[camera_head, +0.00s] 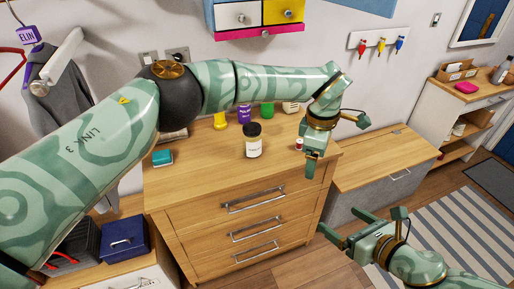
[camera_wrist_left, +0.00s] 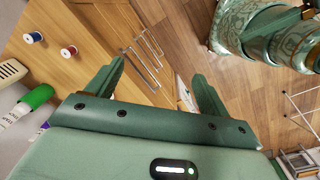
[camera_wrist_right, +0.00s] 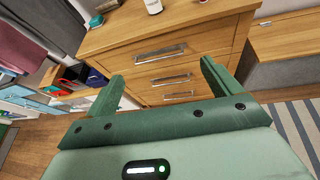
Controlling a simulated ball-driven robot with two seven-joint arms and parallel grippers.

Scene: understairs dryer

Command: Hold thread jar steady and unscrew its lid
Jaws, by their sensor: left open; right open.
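The thread jar (camera_head: 253,148) stands upright on the wooden dresser top, with a pale label and a black lid (camera_head: 253,130) on it. Only its lower part (camera_wrist_right: 153,6) shows at the top edge of the right wrist view; I cannot make it out in the left wrist view. My left gripper (camera_head: 337,148) is open and empty, right of the jar near the dresser's right edge. It faces down past the dresser front in the left wrist view (camera_wrist_left: 158,68). My right gripper (camera_head: 361,224) is open and empty, low and right of the dresser, apart from the jar.
Thread spools (camera_wrist_left: 69,51) lie on the dresser top (camera_head: 205,165), right of the jar. Behind it stand a green-capped bottle (camera_wrist_left: 38,96), a purple bottle (camera_head: 244,113) and a yellow one (camera_head: 220,121). A lower wooden chest (camera_head: 385,160) stands right.

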